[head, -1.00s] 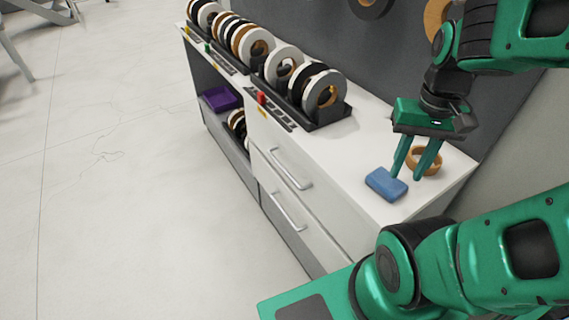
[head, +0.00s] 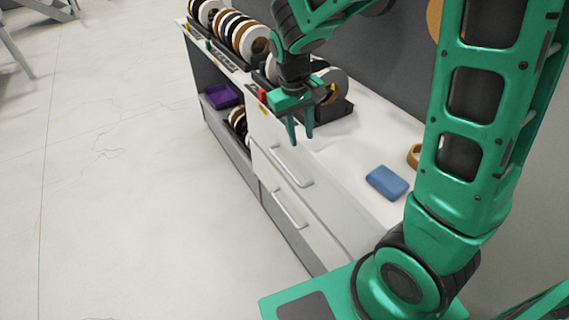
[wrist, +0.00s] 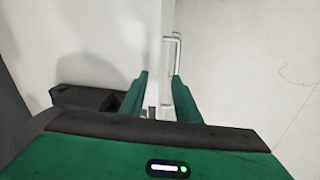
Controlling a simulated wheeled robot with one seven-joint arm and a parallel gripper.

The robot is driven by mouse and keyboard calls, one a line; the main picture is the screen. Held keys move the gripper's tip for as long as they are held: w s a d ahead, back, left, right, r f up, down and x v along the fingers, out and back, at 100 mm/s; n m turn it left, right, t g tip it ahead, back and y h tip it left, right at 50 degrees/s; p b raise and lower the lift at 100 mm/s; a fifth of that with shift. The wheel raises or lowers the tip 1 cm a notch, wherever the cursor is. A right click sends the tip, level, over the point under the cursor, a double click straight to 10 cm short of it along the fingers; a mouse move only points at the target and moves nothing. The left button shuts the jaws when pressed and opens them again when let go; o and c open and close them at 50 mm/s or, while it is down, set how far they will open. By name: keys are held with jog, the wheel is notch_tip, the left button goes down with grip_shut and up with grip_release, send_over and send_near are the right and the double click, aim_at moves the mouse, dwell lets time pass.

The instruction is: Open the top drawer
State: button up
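The top drawer (head: 276,170) is a white front in the cabinet below the countertop, with a silver bar handle (head: 291,167). It looks shut. The lower drawer's handle (head: 289,210) shows beneath it. My gripper (head: 301,140) is open and empty, with its fingers pointing down above the counter's front edge, near the top drawer. In the wrist view the two green fingers (wrist: 161,95) stand apart with the counter edge between them, and a silver handle (wrist: 176,50) lies ahead of the fingertips. The gripper is apart from the handle.
A blue block (head: 387,182) and a tan tape ring (head: 413,157) lie on the countertop (head: 350,150). Several tape rolls (head: 240,35) stand in black racks along the back. A purple bin (head: 221,96) sits on the shelf at left. The floor (head: 120,200) before the cabinet is clear.

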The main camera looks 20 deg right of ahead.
jog(key=n, duration=0.1)
send_over(286, 168)
jog(key=s+a, duration=0.1)
jog(key=a, duration=0.1)
notch_tip(286, 168, down, 2)
jog(key=f, duration=0.4)
jog(key=d+f, duration=0.1)
jog(key=f, duration=0.7)
jog(key=shift+w+d, duration=0.3)
jog(key=shift+w, duration=0.1)
grip_shut()
